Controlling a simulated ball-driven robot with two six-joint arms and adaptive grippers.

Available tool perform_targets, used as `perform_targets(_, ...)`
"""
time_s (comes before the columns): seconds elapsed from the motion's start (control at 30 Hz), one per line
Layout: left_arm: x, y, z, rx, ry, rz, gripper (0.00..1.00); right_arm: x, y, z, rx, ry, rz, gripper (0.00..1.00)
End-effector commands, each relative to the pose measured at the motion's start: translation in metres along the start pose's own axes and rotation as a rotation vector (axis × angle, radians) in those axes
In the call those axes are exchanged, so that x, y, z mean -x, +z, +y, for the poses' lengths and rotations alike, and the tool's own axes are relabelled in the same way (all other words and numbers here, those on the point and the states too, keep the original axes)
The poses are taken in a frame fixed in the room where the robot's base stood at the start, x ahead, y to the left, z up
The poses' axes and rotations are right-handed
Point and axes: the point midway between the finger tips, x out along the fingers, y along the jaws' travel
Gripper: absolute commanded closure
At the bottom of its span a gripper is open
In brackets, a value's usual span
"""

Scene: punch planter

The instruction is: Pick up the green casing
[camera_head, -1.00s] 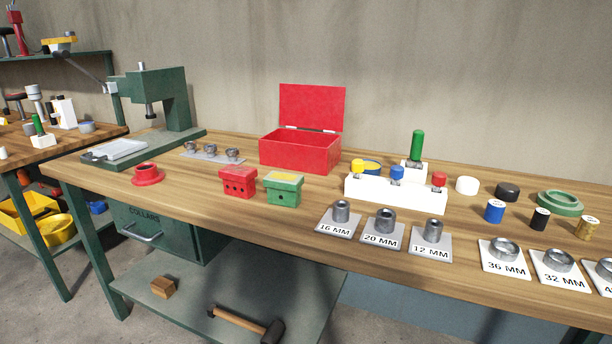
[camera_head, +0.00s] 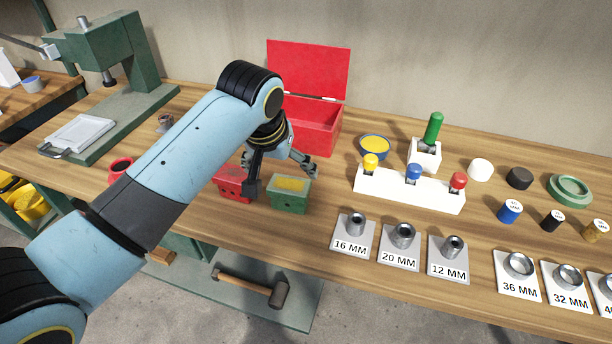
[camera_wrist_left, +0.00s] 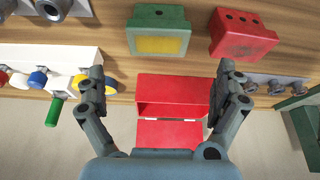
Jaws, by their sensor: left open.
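My left gripper (camera_head: 280,180) is open and empty, above and just behind the two blocks in the head view. One finger overlaps the red block in that view. The left gripper (camera_wrist_left: 161,70) also shows in the left wrist view, fingers wide apart. My right gripper is not in view.
The red block (camera_head: 232,185) is close on the casing's left. The open red box (camera_head: 322,128) stands behind. A white stand (camera_head: 408,190) with coloured knobs is to the right. Labelled plates (camera_head: 352,234) line the front right. A green ring (camera_head: 570,188) lies far right.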

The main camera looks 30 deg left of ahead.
Motion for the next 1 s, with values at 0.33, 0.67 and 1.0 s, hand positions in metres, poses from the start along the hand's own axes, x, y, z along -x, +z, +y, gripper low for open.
perform_targets(0.33,-0.048,0.002,0.000,-0.001,-0.001,-0.003,0.00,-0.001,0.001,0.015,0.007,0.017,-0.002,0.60)
perform_targets(0.67,-0.089,0.003,0.004,-0.001,-0.001,-0.003,0.00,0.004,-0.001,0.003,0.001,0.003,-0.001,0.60)
perform_targets(1.0,-0.099,0.003,0.004,-0.001,0.000,-0.001,0.00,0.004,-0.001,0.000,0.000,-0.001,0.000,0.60)
